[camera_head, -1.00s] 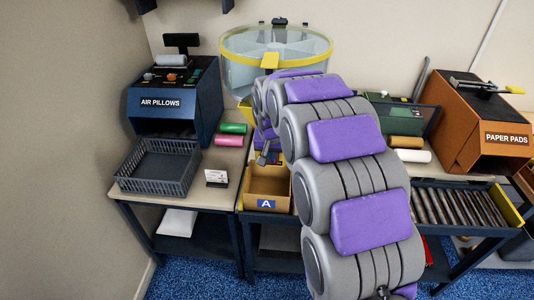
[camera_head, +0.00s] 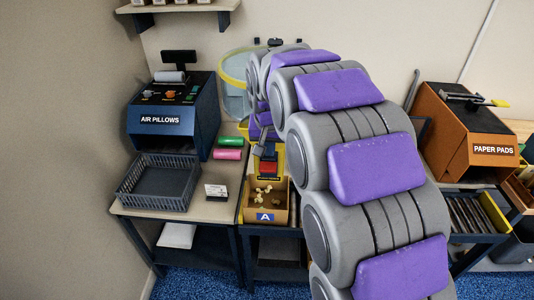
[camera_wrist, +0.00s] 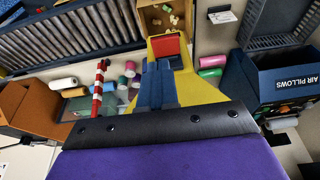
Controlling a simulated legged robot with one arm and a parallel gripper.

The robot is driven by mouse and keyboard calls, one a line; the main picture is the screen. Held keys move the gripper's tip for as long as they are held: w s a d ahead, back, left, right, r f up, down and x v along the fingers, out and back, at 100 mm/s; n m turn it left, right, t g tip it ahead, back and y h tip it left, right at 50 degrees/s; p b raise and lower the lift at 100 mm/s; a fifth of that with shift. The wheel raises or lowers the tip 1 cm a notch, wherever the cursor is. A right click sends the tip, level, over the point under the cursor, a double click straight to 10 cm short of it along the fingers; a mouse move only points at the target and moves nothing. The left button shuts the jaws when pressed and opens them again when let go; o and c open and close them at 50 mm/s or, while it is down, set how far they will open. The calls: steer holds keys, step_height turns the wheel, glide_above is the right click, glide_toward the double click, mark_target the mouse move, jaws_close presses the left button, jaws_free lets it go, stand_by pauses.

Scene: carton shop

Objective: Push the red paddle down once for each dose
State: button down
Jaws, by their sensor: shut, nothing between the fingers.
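The red paddle (camera_head: 268,169) is on the front of the yellow dispenser, above the carton marked A. It also shows in the wrist view (camera_wrist: 167,45), just beyond my fingertips. My gripper (camera_wrist: 163,63) is shut with nothing in it, its blue fingers over the yellow dispenser body (camera_wrist: 202,87). I cannot tell whether the tips touch the paddle. In the head view my arm hides much of the dispenser and its clear drum (camera_head: 235,87). The carton marked A (camera_head: 266,217) stands below the paddle, with several pale loose pieces (camera_head: 264,189) in it.
The blue air pillows machine (camera_head: 172,112) and a dark basket (camera_head: 158,181) stand left. Green and pink rolls (camera_head: 228,154) and a small card (camera_head: 216,191) lie near the dispenser. The paper pads machine (camera_head: 468,130) stands right. A red-and-white striped post (camera_wrist: 98,85) is beside my fingers.

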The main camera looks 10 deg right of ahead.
steer(key=p+v, duration=0.1)
steer(key=v, duration=0.4)
steer(key=shift+r, duration=0.1)
stand_by(0.3)
steer(key=s+f+n+g, duration=0.1)
steer(key=s+f, duration=0.3)
steer(key=s, duration=1.4)
steer(key=s+a+f+n+g+y, duration=0.1)
steer(key=s+f+g, duration=0.3)
steer(key=s, duration=1.5)
steer(key=shift+s+f+n, duration=0.15)
steer(key=shift+f+n, duration=0.45)
steer(key=shift+n, duration=0.2)
stand_by(0.9)
